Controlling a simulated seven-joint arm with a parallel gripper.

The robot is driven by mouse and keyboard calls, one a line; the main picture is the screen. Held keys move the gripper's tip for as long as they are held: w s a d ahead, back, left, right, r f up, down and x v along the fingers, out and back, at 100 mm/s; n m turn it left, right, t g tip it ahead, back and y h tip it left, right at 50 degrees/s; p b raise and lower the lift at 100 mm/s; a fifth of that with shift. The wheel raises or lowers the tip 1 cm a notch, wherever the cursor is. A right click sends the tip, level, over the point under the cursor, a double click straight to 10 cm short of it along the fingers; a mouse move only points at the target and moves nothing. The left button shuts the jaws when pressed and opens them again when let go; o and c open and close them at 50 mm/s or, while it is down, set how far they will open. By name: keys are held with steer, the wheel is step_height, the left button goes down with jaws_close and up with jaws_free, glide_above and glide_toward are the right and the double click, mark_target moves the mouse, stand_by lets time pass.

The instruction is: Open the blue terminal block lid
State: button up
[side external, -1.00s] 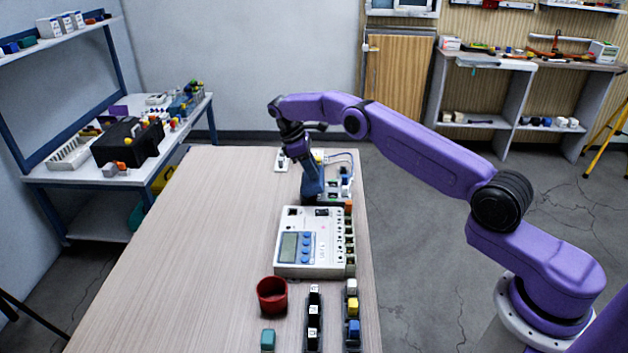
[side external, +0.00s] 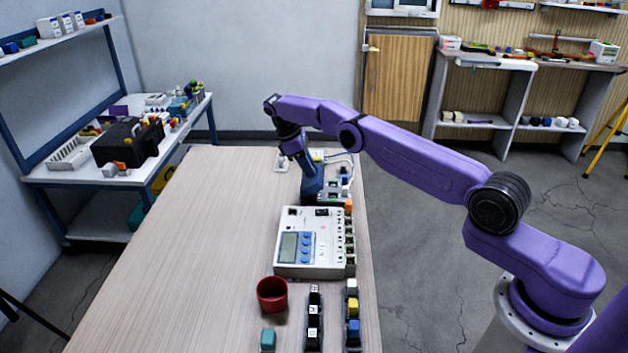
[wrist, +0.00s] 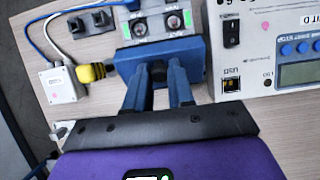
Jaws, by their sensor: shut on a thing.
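The blue terminal block lid (wrist: 192,52) is a blue plate in the wrist view, beside the grey terminal block (wrist: 155,38) with its round terminals exposed. The lid's angle is hard to judge. My gripper (wrist: 158,78) has its two blue fingers shut on the dark knob of the lid. In the side view my gripper (side external: 312,188) slants down to the block (side external: 333,190) at the far end of the table. There its fingers and the blue lid blend together, and the contact is hidden.
A white meter box (side external: 310,242) stands close in front of the block. A white sensor box (wrist: 62,86), a yellow connector (wrist: 90,72) and cables lie near. A red cup (side external: 272,295) and block rows are nearer the camera. The table's left side is clear.

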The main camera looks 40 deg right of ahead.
steer(key=o, duration=0.8)
steer(key=shift+c, duration=0.2)
steer(key=shift+r, duration=0.1)
steer(key=shift+r, duration=1.9)
